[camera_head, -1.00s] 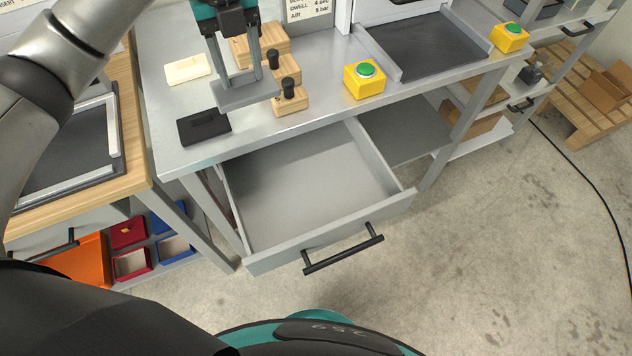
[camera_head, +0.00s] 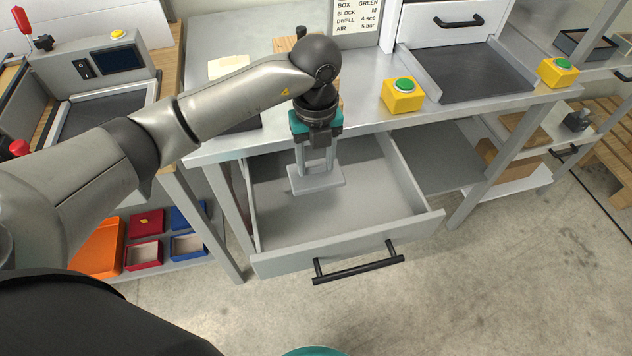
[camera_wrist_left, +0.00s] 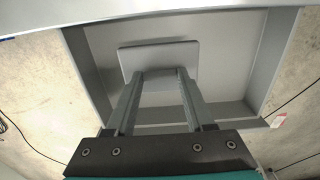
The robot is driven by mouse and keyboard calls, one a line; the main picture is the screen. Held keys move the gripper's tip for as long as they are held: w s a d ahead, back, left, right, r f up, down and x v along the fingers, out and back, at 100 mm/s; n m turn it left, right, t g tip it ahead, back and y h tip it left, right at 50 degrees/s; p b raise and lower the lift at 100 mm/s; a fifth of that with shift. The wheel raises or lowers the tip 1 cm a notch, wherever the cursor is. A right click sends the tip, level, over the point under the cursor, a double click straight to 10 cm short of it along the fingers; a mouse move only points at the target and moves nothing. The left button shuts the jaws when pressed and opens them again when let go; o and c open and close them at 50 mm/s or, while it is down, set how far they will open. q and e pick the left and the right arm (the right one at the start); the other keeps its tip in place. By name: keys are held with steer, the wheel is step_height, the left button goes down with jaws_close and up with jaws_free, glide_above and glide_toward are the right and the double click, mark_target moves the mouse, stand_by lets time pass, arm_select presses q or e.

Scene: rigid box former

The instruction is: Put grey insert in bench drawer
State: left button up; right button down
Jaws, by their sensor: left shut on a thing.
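The grey insert (camera_head: 316,180) is a flat grey plate, held by my left gripper (camera_head: 316,168). The gripper's fingers are shut on it and point down. The insert is over the open bench drawer (camera_head: 345,244), towards its back left part. In the left wrist view the insert (camera_wrist_left: 158,57) lies across the fingertips (camera_wrist_left: 160,82), with the drawer's wall (camera_wrist_left: 262,65) and floor around it. I cannot tell whether it touches the drawer floor. The drawer is pulled out and looks empty. My right gripper is not in view.
The metal bench top (camera_head: 235,139) is above and behind the drawer. A yellow box with a green button (camera_head: 402,95) and a dark sloped tray (camera_head: 466,72) stand on it. A black handle (camera_head: 358,263) sticks out from the drawer front. Coloured bins (camera_head: 143,254) are at the lower left.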

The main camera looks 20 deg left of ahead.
mark_target(316, 173)
arm_select(q)
steer(key=shift+f, duration=0.6)
step_height(316, 173, down, 5)
steer(key=shift+f+b, duration=0.1)
steer(key=shift+b, duration=0.65)
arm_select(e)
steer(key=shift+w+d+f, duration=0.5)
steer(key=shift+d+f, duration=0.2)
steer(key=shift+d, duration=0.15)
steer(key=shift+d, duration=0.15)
arm_select(q)
steer(key=o, duration=0.9)
steer(key=shift+f, duration=0.1)
steer(key=shift+c, duration=0.2)
steer(key=o, duration=0.4)
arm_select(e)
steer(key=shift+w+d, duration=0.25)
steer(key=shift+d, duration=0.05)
